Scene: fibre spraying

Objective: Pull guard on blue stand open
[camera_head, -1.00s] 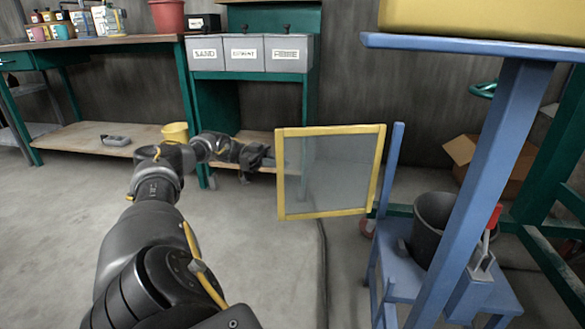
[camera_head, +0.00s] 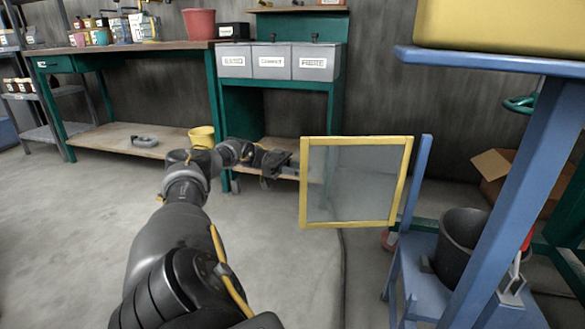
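The guard (camera_head: 355,181) is a see-through panel in a yellow frame. It stands out to the left from an upright post of the blue stand (camera_head: 410,190), swung away from the stand's front. My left gripper (camera_head: 278,164) is at the guard's left edge, with its tip close to or touching the yellow frame. Whether its fingers are open or shut on the frame is too small and dark to tell. My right gripper is not in view.
A dark bucket (camera_head: 461,245) stands on the blue stand's lower shelf. A green bench with grey bins (camera_head: 271,62) and a wooden workbench (camera_head: 120,47) line the back wall. A cardboard box (camera_head: 497,170) is behind the stand. The grey floor at the left is clear.

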